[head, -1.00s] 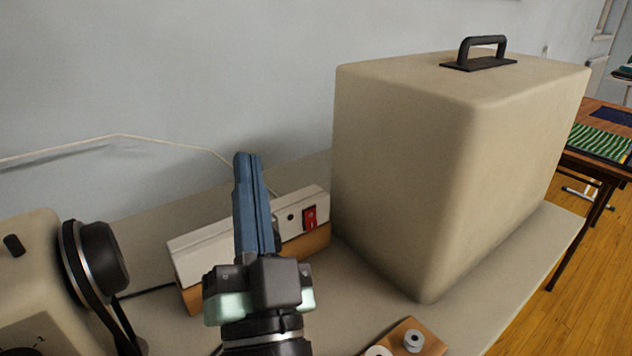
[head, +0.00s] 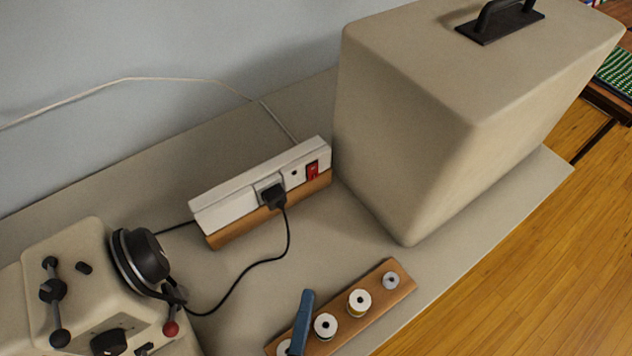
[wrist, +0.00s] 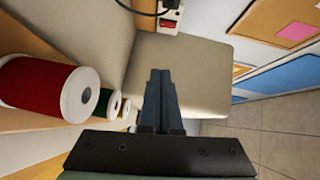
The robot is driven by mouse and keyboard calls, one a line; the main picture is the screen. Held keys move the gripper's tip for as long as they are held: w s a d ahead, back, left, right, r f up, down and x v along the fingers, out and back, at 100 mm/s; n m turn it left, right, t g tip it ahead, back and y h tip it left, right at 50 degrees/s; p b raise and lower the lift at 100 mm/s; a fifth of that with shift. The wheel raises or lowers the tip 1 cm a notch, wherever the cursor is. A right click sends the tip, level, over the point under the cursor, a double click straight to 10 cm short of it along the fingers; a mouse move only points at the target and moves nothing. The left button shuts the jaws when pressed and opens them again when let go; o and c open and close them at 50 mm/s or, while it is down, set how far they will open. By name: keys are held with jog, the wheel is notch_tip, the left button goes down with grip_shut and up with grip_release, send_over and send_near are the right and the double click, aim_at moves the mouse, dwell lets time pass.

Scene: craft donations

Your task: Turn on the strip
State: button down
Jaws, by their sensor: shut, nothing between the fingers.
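The white power strip (head: 232,200) sits on a wooden block on the table, by the wall. Its red rocker switch (head: 313,170) is at the right end; I cannot tell its on or off position. A black plug (head: 271,195) is in the strip. My gripper (head: 304,300) shows only as blue fingertips at the bottom of the head view, in front of the spool rack and apart from the strip. In the wrist view the blue fingers (wrist: 160,78) are shut and empty, and the red switch (wrist: 167,23) shows beyond them at the top.
A large beige case (head: 400,130) with a black handle stands right of the strip. A wooden rack (head: 388,290) of thread spools lies in front. A sewing machine (head: 90,270) is at left, its cord crossing the table. Bare table (head: 350,225) lies between strip and rack.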

jog(key=p, duration=0.2)
send_near(319, 175)
jog(key=w+d, duration=0.1)
jog(key=d, duration=0.2)
jog(key=shift+w+r, duration=0.1)
jog(key=shift+w, duration=0.3)
jog(key=w, duration=0.1)
jog(key=w+a, duration=0.1)
jog(key=w, duration=0.1)
jog(key=shift+a+f, duration=0.2)
jog(key=shift+f, duration=0.05)
jog(key=shift+w+a, duration=0.4)
jog(key=shift+w, duration=0.1)
jog(key=shift+f, duration=0.1)
